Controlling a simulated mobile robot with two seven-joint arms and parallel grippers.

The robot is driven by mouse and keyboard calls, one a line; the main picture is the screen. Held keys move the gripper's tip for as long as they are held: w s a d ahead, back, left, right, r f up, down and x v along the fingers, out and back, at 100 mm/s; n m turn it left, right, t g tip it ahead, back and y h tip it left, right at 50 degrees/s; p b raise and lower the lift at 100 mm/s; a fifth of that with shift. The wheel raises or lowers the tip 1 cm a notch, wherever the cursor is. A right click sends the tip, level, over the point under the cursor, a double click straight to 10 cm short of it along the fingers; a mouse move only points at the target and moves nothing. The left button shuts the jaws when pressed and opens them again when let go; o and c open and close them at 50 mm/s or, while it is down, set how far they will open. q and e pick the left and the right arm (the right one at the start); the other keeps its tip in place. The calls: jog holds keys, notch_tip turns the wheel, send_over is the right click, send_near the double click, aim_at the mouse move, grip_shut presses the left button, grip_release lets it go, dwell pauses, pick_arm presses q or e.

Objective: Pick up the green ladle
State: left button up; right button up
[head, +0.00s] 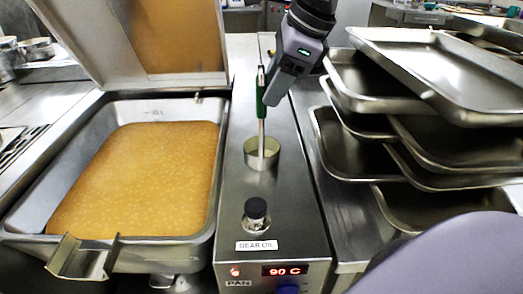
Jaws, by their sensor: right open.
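The green ladle (261,92) stands upright in a small round metal holder (261,160) on the steel console. Its green handle is at the top, with a pale metal shaft below; its lower end is hidden inside the holder. My right gripper (268,92) comes down from the upper right with its open fingers at the green handle. I cannot tell whether a finger touches it. My left gripper is not in view.
A square pan of bubbling orange-brown liquid (140,180) with a raised lid (85,40) is on the left. Stacked steel trays (440,75) crowd the right. A black-capped knob (256,209) and a 90 C display (285,270) are at the console's front.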

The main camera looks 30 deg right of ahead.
aim_at(262, 121)
jog(key=shift+x, duration=1.85)
jog(key=shift+w+d, duration=0.15)
jog(key=shift+c, duration=0.3)
grip_shut()
